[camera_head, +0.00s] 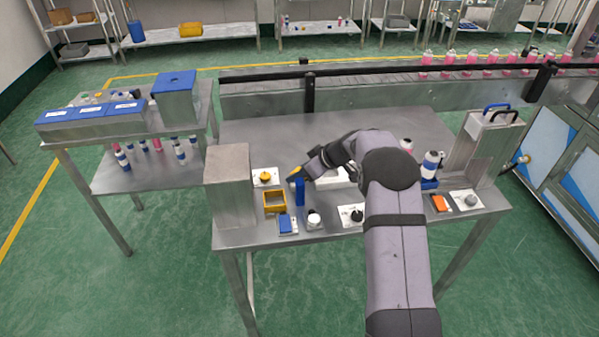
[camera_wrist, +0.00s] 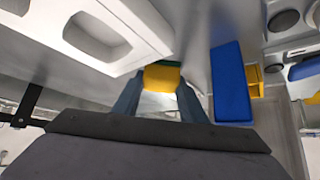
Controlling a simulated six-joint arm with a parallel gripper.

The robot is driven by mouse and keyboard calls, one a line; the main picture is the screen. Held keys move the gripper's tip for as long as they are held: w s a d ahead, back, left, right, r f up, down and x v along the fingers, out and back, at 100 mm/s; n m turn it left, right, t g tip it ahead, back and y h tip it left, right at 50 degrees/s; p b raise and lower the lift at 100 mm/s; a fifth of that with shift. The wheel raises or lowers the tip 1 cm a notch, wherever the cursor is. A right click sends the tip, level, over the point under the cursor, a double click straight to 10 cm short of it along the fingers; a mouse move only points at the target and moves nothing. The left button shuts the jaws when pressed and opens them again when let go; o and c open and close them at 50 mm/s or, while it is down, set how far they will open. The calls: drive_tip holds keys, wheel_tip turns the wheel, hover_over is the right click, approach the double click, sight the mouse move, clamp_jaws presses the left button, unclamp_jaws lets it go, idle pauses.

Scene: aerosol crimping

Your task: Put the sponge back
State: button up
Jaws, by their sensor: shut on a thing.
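My gripper (camera_wrist: 160,92) is shut on the yellow and green sponge (camera_wrist: 162,77), which sits between its two fingertips in the wrist view. In the head view my gripper (camera_head: 304,171) is above the table, and a bit of the yellow sponge (camera_head: 294,174) shows at its tip. The open yellow holder (camera_head: 275,201) stands on the table to the left and nearer the front edge. It shows in part behind the blue block in the wrist view (camera_wrist: 255,82). I cannot tell if the sponge touches anything below.
An upright blue block (camera_head: 300,191) stands between the gripper and the front edge; it also shows in the wrist view (camera_wrist: 231,84). A tall metal box (camera_head: 230,188) stands left of the yellow holder.

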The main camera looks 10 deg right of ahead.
drive_tip(key=shift+f, duration=0.15)
drive_tip(key=o, duration=0.7)
drive_tip(key=shift+r, duration=0.25)
drive_tip(key=b+v, duration=0.4)
drive_tip(key=v, duration=0.7)
drive_tip(key=shift+s+d+r, duration=0.25)
drive_tip(key=s+f+m+g+h, duration=0.2)
drive_tip(key=s+f+m, duration=0.1)
drive_tip(key=s, duration=0.9)
drive_tip(key=s+a+f+m+g+h, duration=0.1)
drive_tip(key=s+f+m+g+h, duration=0.1)
drive_tip(key=s, duration=1)
drive_tip(key=s+a+f+m+g+h, duration=0.1)
drive_tip(key=s+f+m, duration=0.3)
drive_tip(key=s, duration=0.8)
drive_tip(key=shift+s+f+g+h, duration=0.1)
drive_tip(key=shift+g+h, duration=0.3)
